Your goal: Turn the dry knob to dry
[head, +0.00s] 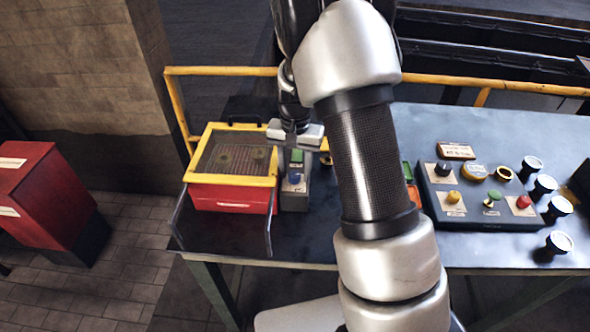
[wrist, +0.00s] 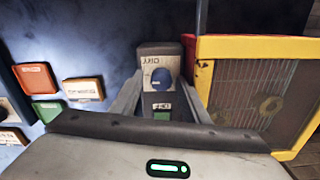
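The dry knob (head: 294,178) is a round blue knob on the front of a narrow grey control box (head: 295,199), below a green button (head: 297,156). In the wrist view the knob (wrist: 160,77) sits on a pale plate lettered "DRY", seen upside down; its exact setting is too small to read. My gripper (head: 296,136) is over the back of the control box, near the button. In the wrist view its two fingers (wrist: 161,88) are apart, one to each side of the box, with nothing held. I cannot tell whether they touch the box.
A red cabinet with a yellow-framed mesh lid (head: 188,178) stands just left of the control box, round pieces inside. A panel with several knobs and buttons (head: 480,213) and several round gauges are at the right. A yellow rail (head: 215,71) runs behind the table.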

